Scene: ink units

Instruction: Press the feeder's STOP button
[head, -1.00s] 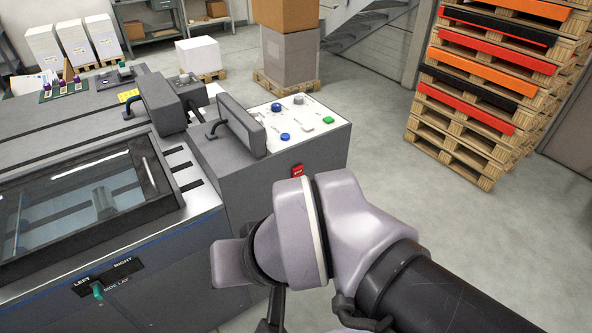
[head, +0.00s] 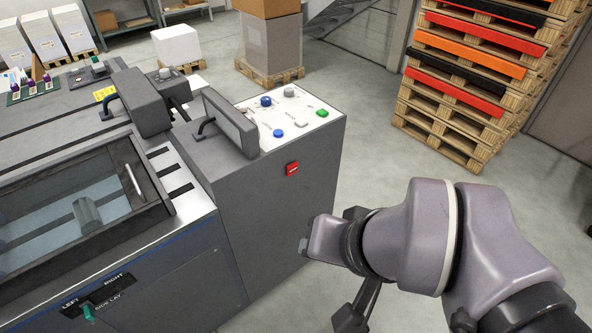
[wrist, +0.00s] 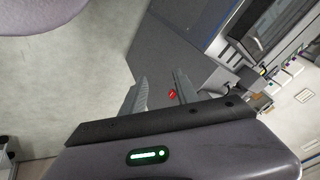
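A red STOP button (head: 292,168) sits on the grey side face of the feeder's console (head: 270,205), below its white top panel. Its label is too small to read. It also shows as a small red spot in the wrist view (wrist: 172,93). My gripper (wrist: 158,76) shows in the wrist view with its two fingers apart and nothing between them. The red button appears in the gap between the fingers, nearer the right one, and beyond them. In the head view my arm is in front and to the right of the button, not covering it; the fingertips cannot be made out there.
The white top panel (head: 300,119) carries blue, grey and green buttons. A stack of pallets (head: 460,110) stands at the right. The floor (head: 375,155) between is clear.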

